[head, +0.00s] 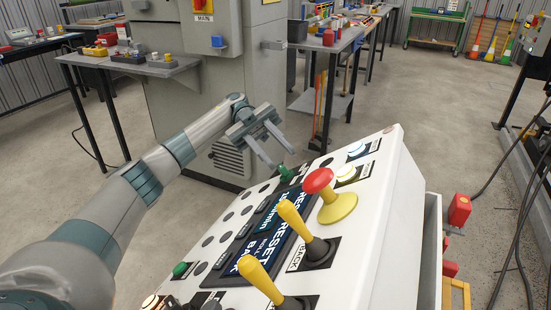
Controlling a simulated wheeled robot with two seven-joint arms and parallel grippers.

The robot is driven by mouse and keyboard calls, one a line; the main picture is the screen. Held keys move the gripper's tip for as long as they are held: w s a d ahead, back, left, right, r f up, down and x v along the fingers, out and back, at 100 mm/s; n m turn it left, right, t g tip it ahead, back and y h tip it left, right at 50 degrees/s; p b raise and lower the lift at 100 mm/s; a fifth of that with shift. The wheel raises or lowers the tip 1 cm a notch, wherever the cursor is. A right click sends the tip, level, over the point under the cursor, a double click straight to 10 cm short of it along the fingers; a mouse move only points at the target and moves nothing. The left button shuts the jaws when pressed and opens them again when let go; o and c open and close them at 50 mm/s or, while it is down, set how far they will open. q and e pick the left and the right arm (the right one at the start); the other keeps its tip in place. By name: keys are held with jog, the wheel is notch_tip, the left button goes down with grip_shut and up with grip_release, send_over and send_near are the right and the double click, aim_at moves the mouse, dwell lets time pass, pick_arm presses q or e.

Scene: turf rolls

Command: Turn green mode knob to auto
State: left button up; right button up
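The sloped white control panel (376,220) stands in front of me in the head view. A small green knob (286,173) on a dark plate is near its far edge; its setting and label are too small to read. My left gripper (277,157) is open and empty, with its fingers pointing down towards the green knob. The fingertips are just behind and above the knob in the picture; I cannot tell whether they touch it. My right gripper is out of view.
A red mushroom button (318,181) on a yellow base and two yellow levers (291,219) rise from the panel. A dark display (262,236) and a green button (180,269) are nearer. A grey machine cabinet (180,90) stands behind.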

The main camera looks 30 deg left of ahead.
pick_arm(q)
jog(key=shift+r, duration=0.95)
jog(key=d+r, duration=0.2)
jog(key=d, duration=0.2)
jog(key=d+r, duration=0.2)
jog(key=d, duration=0.1)
jog(key=s+d+r, duration=0.1)
jog(key=d+r, duration=0.1)
jog(key=d, duration=0.2)
jog(key=shift+d+r+p, duration=0.3)
jog(key=shift+d, duration=0.05)
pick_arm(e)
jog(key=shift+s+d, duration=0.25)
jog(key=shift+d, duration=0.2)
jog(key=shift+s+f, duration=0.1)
